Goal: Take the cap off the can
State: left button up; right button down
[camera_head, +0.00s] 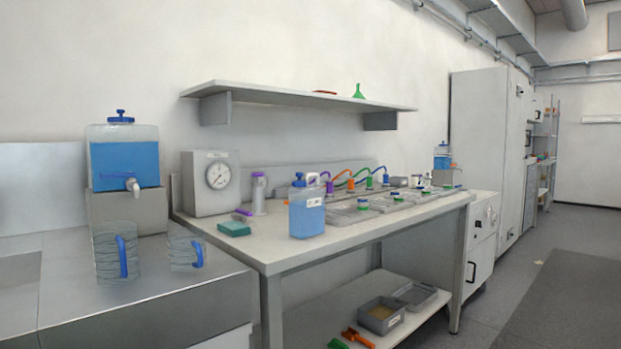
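A translucent can (307,220) with blue liquid and a white label stands upright near the front edge of the workbench. A larger container (124,165) of blue liquid with a blue cap (120,116) and a spigot stands on a grey block at the left. A smaller blue container (442,160) stands at the bench's far end. Neither of my grippers is in view.
Two clear jugs with blue handles, a near one (116,252) and another (185,250), stand on the left counter. A gauge box (210,183), a green sponge (234,229) and a purple-topped bottle (258,193) are left of the can. Trays (352,215) lie to its right.

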aim_at(299, 184)
jog(key=i+l, duration=0.2)
jog(key=l, duration=0.15)
jog(key=i+l+u, duration=0.1)
jog(key=l, duration=0.25)
jog(key=i+l, duration=0.2)
jog(key=l, duration=0.15)
jog(key=i+l+u, duration=0.1)
jog(key=l, duration=0.3)
jog(key=i+l+u, duration=0.1)
jog(key=i+l, duration=0.25)
jog(key=l, duration=0.4)
